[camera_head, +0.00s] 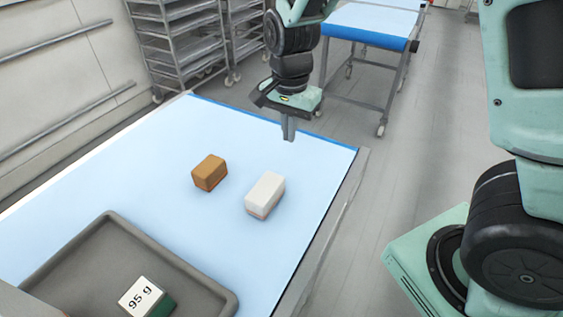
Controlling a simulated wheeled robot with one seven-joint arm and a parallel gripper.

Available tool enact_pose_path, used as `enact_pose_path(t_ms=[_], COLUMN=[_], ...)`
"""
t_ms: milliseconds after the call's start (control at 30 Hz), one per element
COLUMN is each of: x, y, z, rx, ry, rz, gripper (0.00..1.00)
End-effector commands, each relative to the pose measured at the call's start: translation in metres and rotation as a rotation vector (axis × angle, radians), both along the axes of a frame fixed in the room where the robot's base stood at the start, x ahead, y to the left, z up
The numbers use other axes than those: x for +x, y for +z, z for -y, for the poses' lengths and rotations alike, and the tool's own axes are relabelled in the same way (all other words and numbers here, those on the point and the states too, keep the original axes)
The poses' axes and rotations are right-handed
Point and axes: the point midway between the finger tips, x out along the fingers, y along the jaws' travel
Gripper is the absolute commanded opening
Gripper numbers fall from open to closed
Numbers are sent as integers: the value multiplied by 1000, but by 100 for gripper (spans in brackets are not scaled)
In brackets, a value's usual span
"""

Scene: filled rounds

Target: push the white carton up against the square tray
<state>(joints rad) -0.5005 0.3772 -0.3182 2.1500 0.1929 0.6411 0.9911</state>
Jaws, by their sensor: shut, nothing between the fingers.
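The white carton (265,194) stands on the light blue table top, right of the middle and close to the table's right edge. The grey square tray (107,222) lies at the near left of the table, with a clear gap between it and the carton. My gripper (288,136) points down with its fingers shut and empty. In the picture it is above and slightly right of the carton, toward the table's far edge, and apart from the carton. Its exact height over the table is hard to tell.
A brown block (209,173) stands just left of the carton, apart from it. A dark green block with a white "95 g" label (142,297) is in the tray. The table's metal right edge (335,220) runs near the carton. Racks (190,45) stand behind.

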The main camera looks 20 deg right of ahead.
Motion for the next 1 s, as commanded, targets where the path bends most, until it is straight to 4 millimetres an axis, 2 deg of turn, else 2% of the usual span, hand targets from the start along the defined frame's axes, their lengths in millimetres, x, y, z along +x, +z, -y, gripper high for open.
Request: enact_pose_path(t_ms=[167,567,733,1000], x=[-1,-2,-16,-24], y=[-20,-99,-95,-97], z=[1,1,-22,-33], rx=[-2,-1,0,0], ry=[-4,-2,4,1], rz=[-5,-7,-1,0], gripper=[0,0,0,0])
